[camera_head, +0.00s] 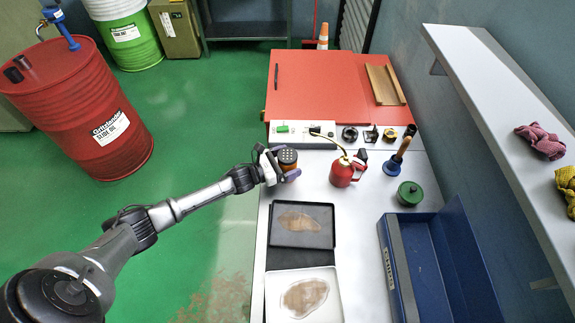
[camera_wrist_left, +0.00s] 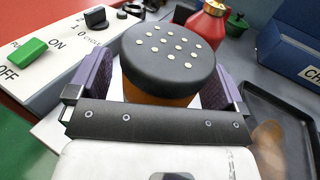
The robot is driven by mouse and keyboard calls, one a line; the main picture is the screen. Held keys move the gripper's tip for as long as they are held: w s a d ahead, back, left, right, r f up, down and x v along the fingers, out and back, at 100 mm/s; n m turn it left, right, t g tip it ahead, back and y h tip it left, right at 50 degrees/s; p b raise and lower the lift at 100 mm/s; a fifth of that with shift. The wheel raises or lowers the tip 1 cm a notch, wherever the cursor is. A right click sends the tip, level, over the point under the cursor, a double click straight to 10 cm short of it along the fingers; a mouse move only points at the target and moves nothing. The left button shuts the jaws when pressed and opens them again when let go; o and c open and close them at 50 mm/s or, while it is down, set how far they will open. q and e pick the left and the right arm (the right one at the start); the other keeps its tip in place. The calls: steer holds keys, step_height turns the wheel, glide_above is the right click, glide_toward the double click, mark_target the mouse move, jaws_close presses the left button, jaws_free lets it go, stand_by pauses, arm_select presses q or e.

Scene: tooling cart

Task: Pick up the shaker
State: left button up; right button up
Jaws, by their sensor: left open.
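The shaker (camera_head: 288,157) is an orange-brown cylinder with a black lid. It stands on the grey cart top, near the left edge, just in front of the switch panel. In the left wrist view, the shaker (camera_wrist_left: 170,57) shows its black lid with several pale holes, with a little of the orange body below. My left gripper (camera_head: 279,164) is around it, with one purple-padded finger on each side. The left gripper (camera_wrist_left: 160,88) is open, and the lid hides much of the space between the pads. My right gripper is not in view.
A red oil can (camera_head: 342,174) stands close to the right of the shaker. A white switch panel (camera_head: 302,141) lies behind it. A black tray (camera_head: 302,241) lies in front. A blue toolbox (camera_head: 408,270), a green lidded pot (camera_head: 409,193) and a wooden-handled brush (camera_head: 397,157) are farther right.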

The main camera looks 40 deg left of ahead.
arm_select(q)
steer(key=c, duration=1.2)
steer(key=shift+r, duration=0.1)
